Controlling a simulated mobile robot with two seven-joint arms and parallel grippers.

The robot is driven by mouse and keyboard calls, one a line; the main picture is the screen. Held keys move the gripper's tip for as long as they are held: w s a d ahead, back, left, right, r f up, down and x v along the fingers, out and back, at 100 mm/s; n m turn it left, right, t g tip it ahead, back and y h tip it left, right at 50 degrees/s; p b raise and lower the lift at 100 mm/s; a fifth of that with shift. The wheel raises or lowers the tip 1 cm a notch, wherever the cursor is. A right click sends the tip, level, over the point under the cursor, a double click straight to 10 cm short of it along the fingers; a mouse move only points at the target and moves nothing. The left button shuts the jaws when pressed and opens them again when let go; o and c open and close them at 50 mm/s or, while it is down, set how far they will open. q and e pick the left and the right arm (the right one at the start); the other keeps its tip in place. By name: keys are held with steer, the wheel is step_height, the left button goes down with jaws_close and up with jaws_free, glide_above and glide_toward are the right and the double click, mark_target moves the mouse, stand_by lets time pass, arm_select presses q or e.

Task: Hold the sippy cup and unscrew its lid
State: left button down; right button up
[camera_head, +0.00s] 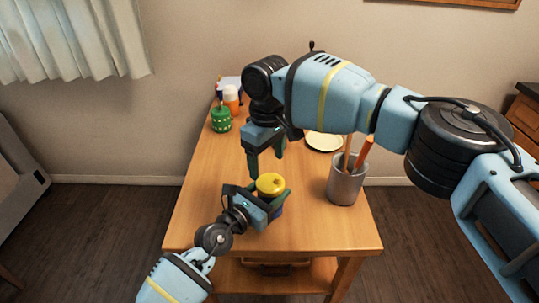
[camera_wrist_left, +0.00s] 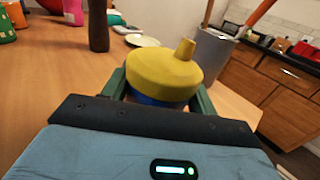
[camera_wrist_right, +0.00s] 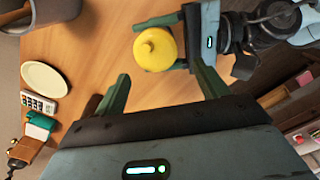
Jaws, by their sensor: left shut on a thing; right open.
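The sippy cup has a yellow lid (camera_head: 270,184) with a small spout, and a blue body (camera_wrist_left: 155,101). It stands near the front of the wooden table. The lid also shows in the right wrist view (camera_wrist_right: 155,49). My left gripper (camera_head: 268,197) is shut around the blue body, just below the lid; the fingers flank it in the left wrist view (camera_wrist_left: 160,95). The lower body is mostly hidden. My right gripper (camera_head: 267,157) is open and empty, above and behind the cup, with its fingers (camera_wrist_right: 162,88) apart from the lid.
A grey holder (camera_head: 345,185) with utensils stands right of the cup. A pale plate (camera_head: 325,141) lies behind it. A green jar (camera_head: 221,121) and an orange bottle (camera_head: 231,98) stand at the back left. The table's left middle is clear.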

mark_target(268, 183)
steer(key=shift+w+d+r+m, duration=0.15)
steer(key=shift+d+r+m, duration=0.15)
steer(key=shift+m, duration=0.4)
steer(key=shift+f, duration=0.1)
steer(key=shift+f, duration=3.95)
steer(key=c, duration=0.8)
steer(key=shift+s+a+n, duration=0.3)
steer(key=shift+a+n, duration=0.1)
steer(key=shift+n, duration=0.6)
steer(key=n, duration=0.4)
steer(key=shift+d+n, duration=0.2)
steer(key=shift+n, duration=0.2)
